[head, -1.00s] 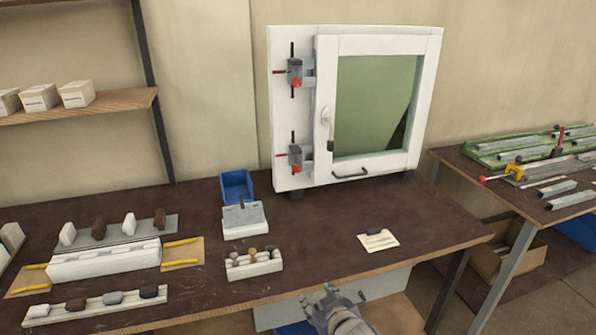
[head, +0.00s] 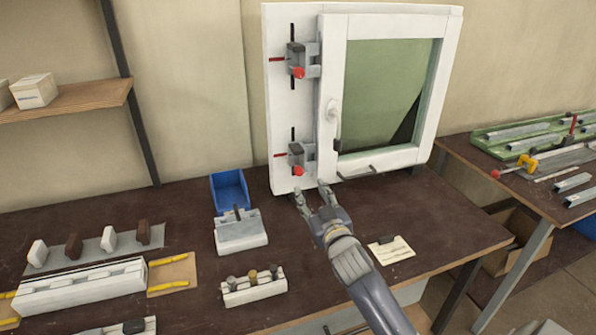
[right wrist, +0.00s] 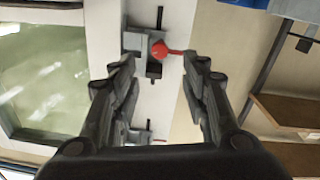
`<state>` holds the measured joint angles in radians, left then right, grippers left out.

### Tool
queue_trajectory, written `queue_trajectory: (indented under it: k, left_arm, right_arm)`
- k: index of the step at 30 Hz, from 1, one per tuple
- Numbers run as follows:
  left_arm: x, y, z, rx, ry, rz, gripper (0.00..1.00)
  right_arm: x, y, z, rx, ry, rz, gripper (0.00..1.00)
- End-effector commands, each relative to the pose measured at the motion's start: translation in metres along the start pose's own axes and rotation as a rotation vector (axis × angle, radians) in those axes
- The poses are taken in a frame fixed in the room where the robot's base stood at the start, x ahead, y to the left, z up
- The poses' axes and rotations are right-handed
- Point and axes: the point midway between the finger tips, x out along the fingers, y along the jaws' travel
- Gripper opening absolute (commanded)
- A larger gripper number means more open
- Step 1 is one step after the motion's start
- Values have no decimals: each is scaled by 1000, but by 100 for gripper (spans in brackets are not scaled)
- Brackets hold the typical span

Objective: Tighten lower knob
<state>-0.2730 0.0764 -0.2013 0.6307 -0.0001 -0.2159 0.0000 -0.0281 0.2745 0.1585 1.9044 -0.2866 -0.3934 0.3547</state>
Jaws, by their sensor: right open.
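The lower clamp (head: 297,155) sits on the left post of a white window frame, with a red knob (head: 298,171) facing me. A matching upper clamp (head: 297,60) with its own red knob (head: 299,72) sits above it. My right gripper (head: 312,192) is open and empty, just below and in front of the lower clamp. In the right wrist view, which looks upside down, the lower red knob (right wrist: 158,49) shows between the open fingertips (right wrist: 160,62), with no visible contact. The upper clamp (right wrist: 130,133) is smaller there, partly behind a finger. My left gripper is out of view.
The window frame (head: 391,15) stands on the dark bench (head: 440,215). A blue bin (head: 229,191), a white block (head: 241,233) and a small rack of knobs (head: 254,290) stand left of my right arm. A paper card (head: 391,251) lies to its right.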

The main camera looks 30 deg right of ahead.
Motion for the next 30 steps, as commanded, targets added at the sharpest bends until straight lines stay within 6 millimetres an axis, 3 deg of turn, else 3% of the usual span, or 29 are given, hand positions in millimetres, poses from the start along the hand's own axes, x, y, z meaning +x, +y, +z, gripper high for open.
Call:
queue_trajectory:
  k: [6, 10, 14, 21, 30]
  left_arm:
    - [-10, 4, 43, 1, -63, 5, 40]
    - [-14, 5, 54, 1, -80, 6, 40]
    - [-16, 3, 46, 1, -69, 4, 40]
    - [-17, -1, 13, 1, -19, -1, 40]
    - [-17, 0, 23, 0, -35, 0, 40]
  right_arm:
    - [32, 0, -2, -1, 0, 0, 42]
    - [52, 0, -2, 0, -1, 1, 42]
    - [71, 0, -2, -1, -1, 1, 42]
    - [94, 0, -1, 0, -1, 0, 42]
    - [100, 0, 0, -1, -1, -1, 42]
